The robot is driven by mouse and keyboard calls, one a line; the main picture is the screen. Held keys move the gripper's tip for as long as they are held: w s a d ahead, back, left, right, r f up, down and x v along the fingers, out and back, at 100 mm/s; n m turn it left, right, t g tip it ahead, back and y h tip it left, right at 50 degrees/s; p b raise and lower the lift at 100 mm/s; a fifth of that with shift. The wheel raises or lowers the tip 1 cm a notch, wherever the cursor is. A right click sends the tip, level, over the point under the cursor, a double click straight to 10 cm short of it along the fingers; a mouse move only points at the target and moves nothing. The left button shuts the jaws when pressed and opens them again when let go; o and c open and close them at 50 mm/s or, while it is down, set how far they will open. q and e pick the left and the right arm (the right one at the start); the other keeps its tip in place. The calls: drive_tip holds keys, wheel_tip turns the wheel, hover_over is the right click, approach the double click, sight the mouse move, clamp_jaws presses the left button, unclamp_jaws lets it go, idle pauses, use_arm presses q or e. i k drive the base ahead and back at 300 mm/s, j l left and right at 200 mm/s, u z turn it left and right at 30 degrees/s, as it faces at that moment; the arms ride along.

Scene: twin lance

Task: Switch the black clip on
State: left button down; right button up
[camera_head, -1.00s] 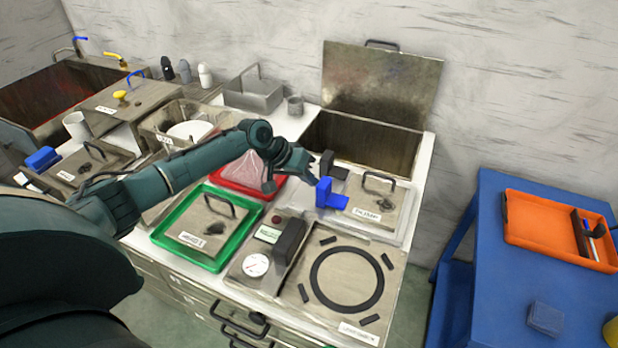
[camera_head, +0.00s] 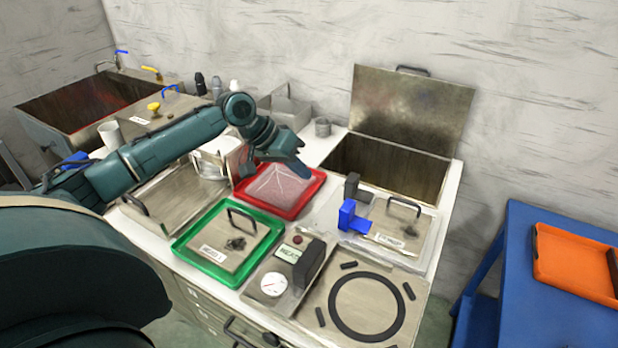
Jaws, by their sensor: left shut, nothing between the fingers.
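The black clip (camera_head: 352,186) stands upright at the back left edge of the lidded steel unit (camera_head: 402,226) on the counter. A blue clip (camera_head: 347,214) of like shape stands just in front of it, with a flat blue part reaching right. My left gripper (camera_head: 301,169) is shut and empty, over the back right of the red tray (camera_head: 258,208). It is left of the black clip, with a gap between them. A larger black block (camera_head: 309,263) stands on the gauge panel nearer the front. My right gripper is out of view.
An open steel basin (camera_head: 385,168) with a raised lid (camera_head: 412,108) lies behind the clips. A green tray (camera_head: 203,264) and a black-ringed plate (camera_head: 340,325) lie in front. A blue table (camera_head: 540,250) with an orange tray (camera_head: 580,265) stands at right.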

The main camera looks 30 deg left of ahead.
sight(351, 191)
drive_tip(key=k, duration=1)
